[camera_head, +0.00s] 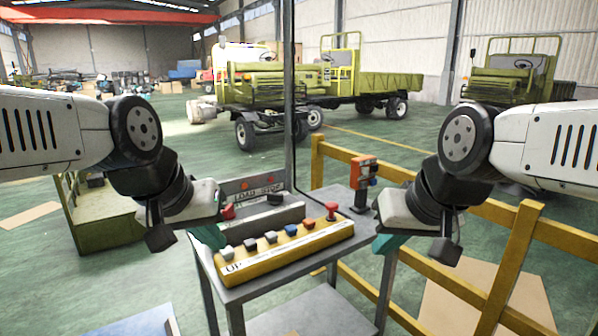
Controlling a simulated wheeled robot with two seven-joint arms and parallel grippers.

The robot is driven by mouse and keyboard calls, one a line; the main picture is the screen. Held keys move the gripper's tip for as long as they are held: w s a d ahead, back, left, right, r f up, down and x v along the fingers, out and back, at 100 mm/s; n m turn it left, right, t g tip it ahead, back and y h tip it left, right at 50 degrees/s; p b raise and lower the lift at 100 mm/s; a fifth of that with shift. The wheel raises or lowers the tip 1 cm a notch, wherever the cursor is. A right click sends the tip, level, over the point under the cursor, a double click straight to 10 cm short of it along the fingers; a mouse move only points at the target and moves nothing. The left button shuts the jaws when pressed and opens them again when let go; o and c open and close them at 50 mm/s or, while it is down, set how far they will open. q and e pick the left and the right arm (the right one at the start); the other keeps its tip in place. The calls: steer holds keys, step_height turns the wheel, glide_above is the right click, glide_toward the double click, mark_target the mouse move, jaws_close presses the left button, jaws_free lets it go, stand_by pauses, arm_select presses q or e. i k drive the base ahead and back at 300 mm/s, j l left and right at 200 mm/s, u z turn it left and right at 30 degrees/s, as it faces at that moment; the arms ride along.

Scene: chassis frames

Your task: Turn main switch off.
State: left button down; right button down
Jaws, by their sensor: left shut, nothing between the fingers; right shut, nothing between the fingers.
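A grey metal stand (300,280) holds the controls, and I cannot tell for sure which one is the main switch. A yellow panel (285,252) lies along its front with several grey and blue buttons and a red mushroom knob (331,211) at the right end. Behind it is a grey box (265,222) with a red knob (227,210) and a black knob (275,199). An orange switch box (361,173) stands at the right rear. My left gripper (212,238) is shut at the panel's left end. My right gripper (384,243) is shut right of the panel, apart from the red mushroom knob.
A sign (258,190) and a dark pole (289,100) rise behind the controls. A yellow railing (480,215) runs along the right. Several green trucks (268,85) stand farther back. Flat brown sheets (485,295) lie on the green floor at the right.

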mark_target(228, 214)
steer(key=u, duration=2.2)
steer(key=z, duration=1.8)
steer(key=i+l+u, duration=0.15)
steer(key=i+u, duration=0.2)
steer(key=i+l+u, duration=0.2)
steer(key=u, duration=0.2)
steer(key=i, duration=0.1)
